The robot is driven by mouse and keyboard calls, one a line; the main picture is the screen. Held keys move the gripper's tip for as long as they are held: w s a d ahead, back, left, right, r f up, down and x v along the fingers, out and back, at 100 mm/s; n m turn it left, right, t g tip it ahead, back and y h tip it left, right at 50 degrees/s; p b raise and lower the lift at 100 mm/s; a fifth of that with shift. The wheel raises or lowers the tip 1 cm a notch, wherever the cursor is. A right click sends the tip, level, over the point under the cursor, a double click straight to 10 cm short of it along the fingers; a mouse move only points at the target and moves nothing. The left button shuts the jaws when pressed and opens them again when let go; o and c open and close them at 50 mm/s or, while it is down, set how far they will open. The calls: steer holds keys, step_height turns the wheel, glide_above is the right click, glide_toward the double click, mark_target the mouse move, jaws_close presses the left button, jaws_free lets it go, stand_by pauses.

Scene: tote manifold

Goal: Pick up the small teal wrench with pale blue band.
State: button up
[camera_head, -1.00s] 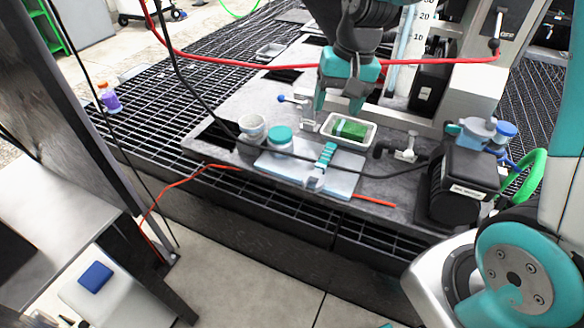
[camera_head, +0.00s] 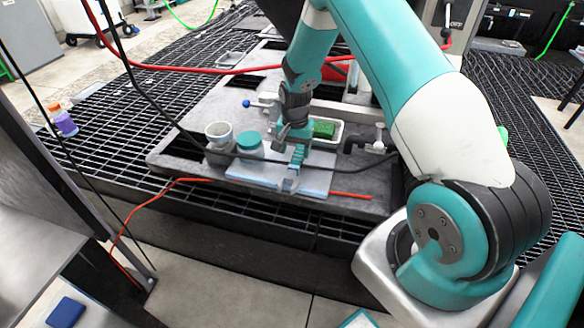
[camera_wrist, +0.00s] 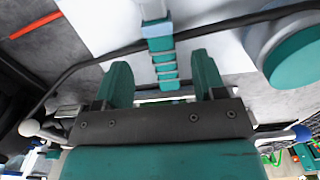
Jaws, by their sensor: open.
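The small teal wrench (camera_head: 299,155) lies on a white-blue sheet (camera_head: 240,174) on the grey bench top. In the wrist view its ribbed teal shaft (camera_wrist: 165,66) points between my fingers, with a pale blue band (camera_wrist: 158,29) and a whitish end beyond it. My gripper (camera_wrist: 163,80) is open, one finger on each side of the shaft's near end, with nothing visibly held. In the head view my gripper (camera_head: 292,130) is just above and behind the wrench. The height gap is hard to tell.
A black cable (camera_wrist: 90,63) crosses close by the wrench. A teal-lidded jar (camera_head: 249,142) and a white cup (camera_head: 219,133) stand to the left. A tray with a green block (camera_head: 324,130) is behind right. A red-orange cord (camera_head: 350,195) lies at the front right.

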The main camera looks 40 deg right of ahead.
mark_target(295, 163)
steer(key=shift+f+p, duration=0.35)
steer(key=shift+f, duration=2.85)
steer(key=shift+c, duration=0.5)
jaws_close()
step_height(295, 163, up, 19)
steer(key=s+d+f+m+b, duration=0.1)
steer(key=d+f+m+b, duration=0.1)
steer(key=f+m, duration=0.2)
steer(key=s+d+f+m+b, duration=0.1)
steer(key=d+f+m+b, duration=0.1)
steer(key=f+m, duration=0.3)
steer(key=s+d+f+m+b, duration=0.2)
steer(key=f+m+b, duration=0.2)
steer(key=f, duration=0.4)
steer(key=shift+d+f+m, duration=0.3)
steer(key=shift+d+f, duration=0.05)
steer(key=shift+d, duration=0.05)
